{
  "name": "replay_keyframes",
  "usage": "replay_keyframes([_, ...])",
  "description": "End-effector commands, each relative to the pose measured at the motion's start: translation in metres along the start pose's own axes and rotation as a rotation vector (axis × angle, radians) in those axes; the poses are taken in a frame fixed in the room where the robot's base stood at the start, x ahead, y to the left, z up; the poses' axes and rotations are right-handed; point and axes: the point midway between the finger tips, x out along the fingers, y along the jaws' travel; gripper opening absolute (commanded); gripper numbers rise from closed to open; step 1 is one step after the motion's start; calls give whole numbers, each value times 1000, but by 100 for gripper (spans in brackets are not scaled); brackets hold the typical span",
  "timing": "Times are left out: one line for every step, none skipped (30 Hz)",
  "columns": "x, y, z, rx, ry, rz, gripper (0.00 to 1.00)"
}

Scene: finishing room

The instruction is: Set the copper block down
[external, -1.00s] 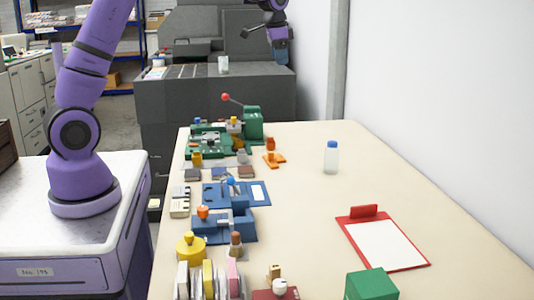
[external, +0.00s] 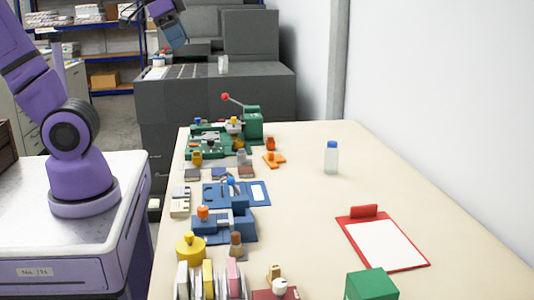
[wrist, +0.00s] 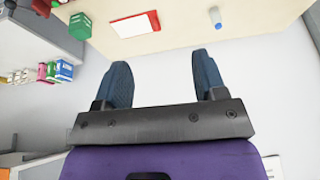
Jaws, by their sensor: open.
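I cannot pick out the copper block for certain. A small brownish block (external: 246,172) lies on the table beside a dark blue block (external: 219,173) and a grey block (external: 192,175), in front of the green fixture (external: 205,146).
The green press has a red-knobbed lever (external: 226,97). Blue fixtures (external: 234,222), a yellow knob (external: 191,246) and upright coloured pieces (external: 208,279) line the table's left side. The centre is clear.

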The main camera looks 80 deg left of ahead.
Motion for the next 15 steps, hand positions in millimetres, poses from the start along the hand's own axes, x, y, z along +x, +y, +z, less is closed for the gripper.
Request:
replay_keyframes([-2,7,18,2,15,8,65])
replay_keyframes([-3,10,26,1,22,12,65])
replay_keyframes([-3,14,37,-1,30,18,65])
replay_keyframes([-3,16,45,-3,35,21,65])
replay_keyframes([-3,18,52,-4,40,25,65])
replay_keyframes([-2,21,60,-5,45,29,65])
replay_keyframes([-2,22,65,-6,49,32,65])
replay_keyframes([-1,23,69,-8,51,34,65])
replay_keyframes([0,24,74,-9,55,36,65])
replay_keyframes([0,25,76,-9,57,38,65])
replay_keyframes([0,25,78,-10,57,39,65])
replay_keyframes([1,26,80,-10,58,40,65])
replay_keyframes([1,26,81,-10,59,40,65])
replay_keyframes([1,26,81,-10,59,41,65])
replay_keyframes([1,26,81,-11,59,41,65])
